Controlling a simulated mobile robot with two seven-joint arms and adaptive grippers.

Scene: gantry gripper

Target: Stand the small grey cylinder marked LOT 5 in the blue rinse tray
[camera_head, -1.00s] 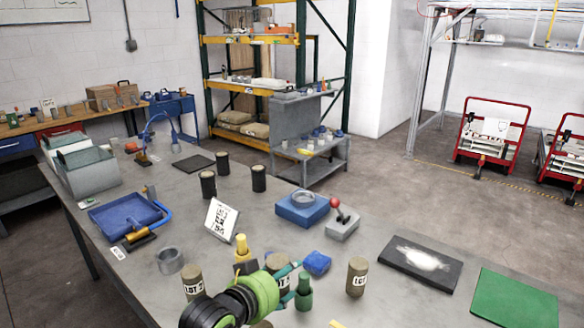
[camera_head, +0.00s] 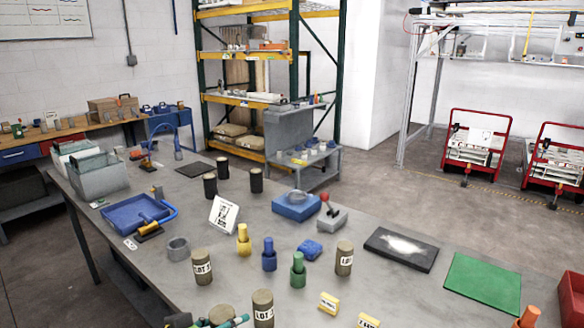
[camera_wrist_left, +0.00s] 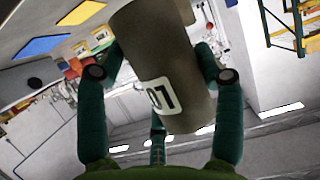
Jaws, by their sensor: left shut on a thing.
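My left gripper (camera_head: 222,320) is at the bottom edge of the head view, partly cut off. The top of this cylinder (camera_head: 222,313) shows in the head view. Similar cylinders stand on the table: one at left (camera_head: 202,268), one at front (camera_head: 263,308) and one at right (camera_head: 343,260); their numbers are hard to read. The blue tray (camera_head: 118,214) lies at the table's left, with a blue-handled tool at its right side.
Yellow (camera_head: 244,246), blue (camera_head: 269,256) and green (camera_head: 298,272) pegs stand mid-table. A grey ring (camera_head: 178,249), a white code card (camera_head: 223,214) and black cylinders (camera_head: 256,180) lie between the gripper and the back. Yellow tags (camera_head: 328,304) sit at front right.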

